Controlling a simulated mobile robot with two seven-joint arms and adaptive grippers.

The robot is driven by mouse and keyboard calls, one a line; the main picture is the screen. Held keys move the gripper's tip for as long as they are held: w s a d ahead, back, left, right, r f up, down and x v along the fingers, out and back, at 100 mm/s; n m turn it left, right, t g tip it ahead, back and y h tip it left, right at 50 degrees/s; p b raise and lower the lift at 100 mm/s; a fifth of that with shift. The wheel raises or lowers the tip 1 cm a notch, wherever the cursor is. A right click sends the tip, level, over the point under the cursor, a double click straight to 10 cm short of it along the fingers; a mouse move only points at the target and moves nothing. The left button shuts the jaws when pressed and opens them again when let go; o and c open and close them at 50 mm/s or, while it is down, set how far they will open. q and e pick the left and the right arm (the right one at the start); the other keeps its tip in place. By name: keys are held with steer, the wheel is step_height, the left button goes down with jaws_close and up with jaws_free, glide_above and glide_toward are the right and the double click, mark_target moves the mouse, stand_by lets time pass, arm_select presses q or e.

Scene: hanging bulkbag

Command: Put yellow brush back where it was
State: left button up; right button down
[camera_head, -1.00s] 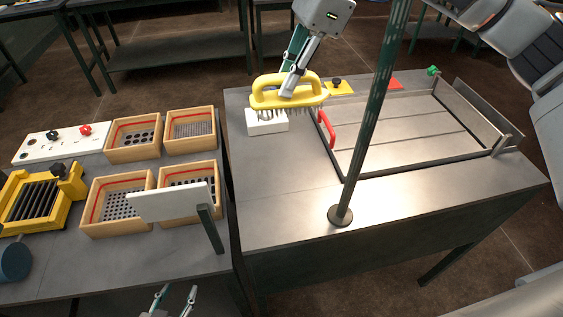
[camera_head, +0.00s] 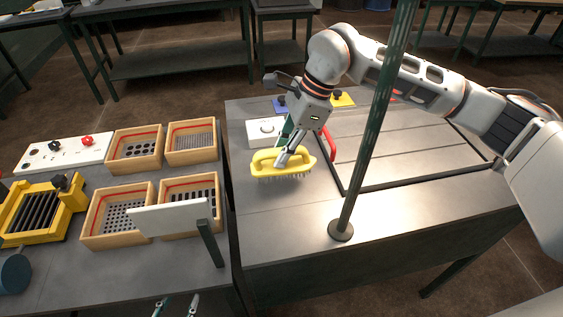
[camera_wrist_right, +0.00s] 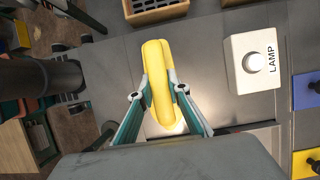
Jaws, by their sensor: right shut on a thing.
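The yellow brush (camera_head: 272,161), with a loop handle and bristles facing down, is held in my right gripper (camera_head: 288,156) over the left part of the right-hand table (camera_head: 290,215). I cannot tell exactly how far its bristles are above the tabletop. In the right wrist view, the brush (camera_wrist_right: 158,75) lies lengthwise between the two fingers of my right gripper (camera_wrist_right: 157,92), which are shut on its handle. My left gripper (camera_head: 176,305) shows only its two fingertips at the bottom edge, spread apart and empty.
A white lamp box (camera_head: 262,132) stands just behind the brush. A red handle (camera_head: 331,142) and a green post (camera_head: 362,160) stand to its right. Wooden boxes (camera_head: 112,238) and a white plate (camera_head: 170,218) are on the left table.

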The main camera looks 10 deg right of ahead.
step_height(320, 180, down, 4)
steer(key=shift+r, duration=0.2)
steer(key=shift+f, duration=0.1)
steer(key=shift+f, duration=0.1)
steer(key=c, duration=1.9)
jaws_free()
steer(key=shift+d+r, duration=0.1)
steer(key=shift+r, duration=0.35)
steer(key=b+v, duration=0.1)
steer(key=v, duration=1)
steer(key=shift+r, duration=0.15)
